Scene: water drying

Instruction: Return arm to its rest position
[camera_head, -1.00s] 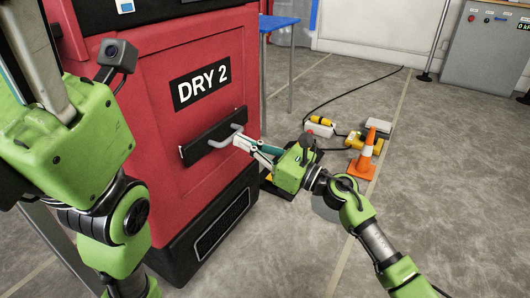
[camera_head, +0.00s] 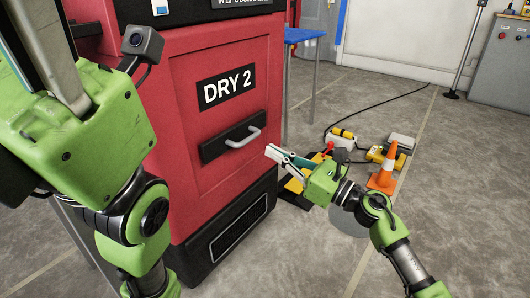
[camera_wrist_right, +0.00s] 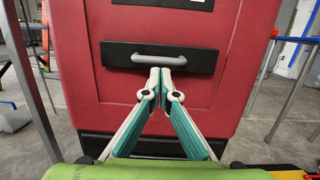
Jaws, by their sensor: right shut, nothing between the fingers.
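My right arm comes in from the lower right in the head view. Its right gripper (camera_head: 272,152) is shut and empty, a little to the right of the grey drawer handle (camera_head: 243,138) and apart from it. In the right wrist view the shut fingertips (camera_wrist_right: 161,74) point at the handle (camera_wrist_right: 158,60) on the red cabinet (camera_wrist_right: 85,60). The red cabinet marked DRY 2 (camera_head: 185,150) fills the middle of the head view. My left arm is large at the left of the head view; its fingertips are out of the picture.
A blue table (camera_head: 298,36) stands behind the cabinet. An orange cone (camera_head: 386,170) and yellow equipment (camera_head: 388,158) lie on the floor to the right. A black cable (camera_head: 355,112) runs across the floor. The grey floor (camera_head: 460,190) at the far right is clear.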

